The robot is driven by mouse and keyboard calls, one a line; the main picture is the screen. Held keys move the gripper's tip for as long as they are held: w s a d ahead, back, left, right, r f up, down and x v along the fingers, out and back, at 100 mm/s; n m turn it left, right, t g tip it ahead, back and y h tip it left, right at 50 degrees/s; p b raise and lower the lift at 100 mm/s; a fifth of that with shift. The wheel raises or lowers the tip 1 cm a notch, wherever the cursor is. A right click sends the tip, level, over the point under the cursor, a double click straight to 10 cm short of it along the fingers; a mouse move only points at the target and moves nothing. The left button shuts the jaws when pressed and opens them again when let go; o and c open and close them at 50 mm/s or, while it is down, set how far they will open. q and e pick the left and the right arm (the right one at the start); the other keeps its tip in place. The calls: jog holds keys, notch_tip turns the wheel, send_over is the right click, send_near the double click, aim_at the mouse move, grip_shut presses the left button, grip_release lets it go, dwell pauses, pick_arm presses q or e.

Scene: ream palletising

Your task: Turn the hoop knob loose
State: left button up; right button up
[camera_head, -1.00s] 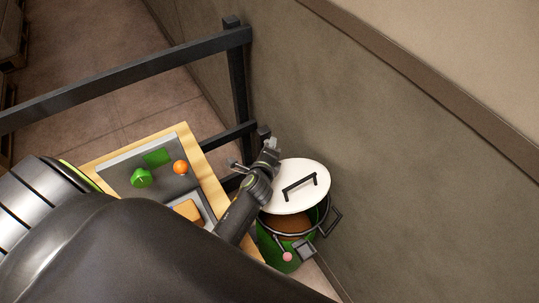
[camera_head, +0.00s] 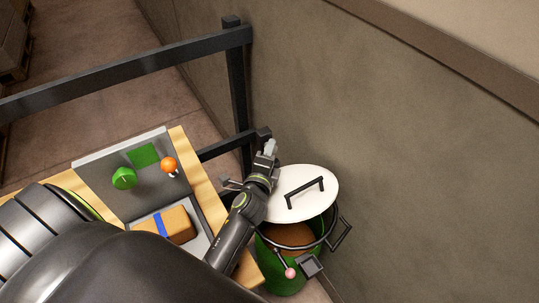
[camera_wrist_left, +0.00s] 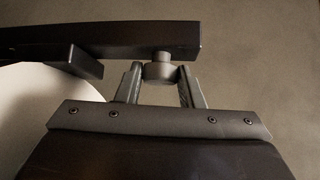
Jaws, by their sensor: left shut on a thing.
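My left gripper (camera_head: 268,150) is beside the upper left edge of the white lid (camera_head: 318,182). In the left wrist view its two fingers (camera_wrist_left: 160,85) are shut on a short grey round knob (camera_wrist_left: 160,68) under a dark bar (camera_wrist_left: 130,38). I take this knob as the hoop knob; in the head view I cannot make it out. The lid has a black handle and sits above a green drum (camera_head: 272,280) with a dark hoop (camera_head: 318,244) round its top. The drum is partly open below the lid, with brown inside. My right gripper is not in view.
A wooden table (camera_head: 200,181) left of the drum carries a grey panel with a green knob (camera_head: 124,178) and an orange ball (camera_head: 169,165), and a brown pack (camera_head: 181,225) with a blue band. A dark railing (camera_head: 130,72) stands behind. A wall (camera_head: 430,150) rises close on the right.

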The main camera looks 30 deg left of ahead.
pick_arm(q)
jog(key=o, duration=1)
